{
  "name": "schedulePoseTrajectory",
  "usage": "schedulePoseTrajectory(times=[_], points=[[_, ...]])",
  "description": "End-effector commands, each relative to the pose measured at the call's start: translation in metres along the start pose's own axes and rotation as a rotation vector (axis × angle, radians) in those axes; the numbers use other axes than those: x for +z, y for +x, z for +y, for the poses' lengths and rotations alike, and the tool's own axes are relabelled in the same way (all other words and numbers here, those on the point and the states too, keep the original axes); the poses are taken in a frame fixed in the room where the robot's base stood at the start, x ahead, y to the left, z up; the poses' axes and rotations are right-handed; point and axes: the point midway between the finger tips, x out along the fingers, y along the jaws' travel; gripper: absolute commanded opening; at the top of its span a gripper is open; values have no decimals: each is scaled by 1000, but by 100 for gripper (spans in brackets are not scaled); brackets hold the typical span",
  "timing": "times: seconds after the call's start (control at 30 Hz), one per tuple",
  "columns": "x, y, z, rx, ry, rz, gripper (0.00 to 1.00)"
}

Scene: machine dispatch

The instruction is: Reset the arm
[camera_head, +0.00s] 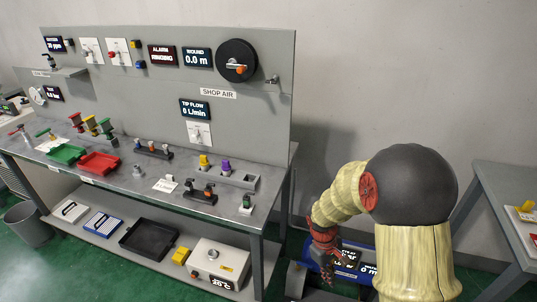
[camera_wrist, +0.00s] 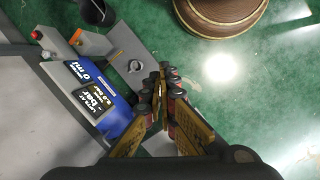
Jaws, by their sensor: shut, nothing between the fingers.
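My gripper (camera_head: 326,262) hangs low at the right end of the workbench in the head view, fingers pointing down. In the wrist view my gripper (camera_wrist: 163,80) is shut, its fingertips together with nothing between them. Below it, a blue machine (camera_wrist: 118,118) with small dark displays stands low, with a grey part (camera_wrist: 130,62) beside the fingertips. The machine's display side (camera_head: 368,270) also shows behind my gripper in the head view. I cannot tell whether the fingers touch the machine.
The workbench (camera_head: 225,212) holds red and green trays, valves and fittings. Its back panel (camera_head: 150,75) carries displays and a black reel (camera_head: 236,60). A white box (camera_head: 217,262) stands on the lower shelf. Another table (camera_head: 500,200) is at the right. Green floor (camera_wrist: 245,75) is open beside the machine.

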Motion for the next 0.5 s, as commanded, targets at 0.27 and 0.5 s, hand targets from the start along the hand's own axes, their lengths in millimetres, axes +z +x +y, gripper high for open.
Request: schedulePoseTrajectory(times=[0.27, 0.5], points=[[63, -90, -26, -39, 293, 89, 0], [114, -147, -53, -76, 468, 190, 0]])
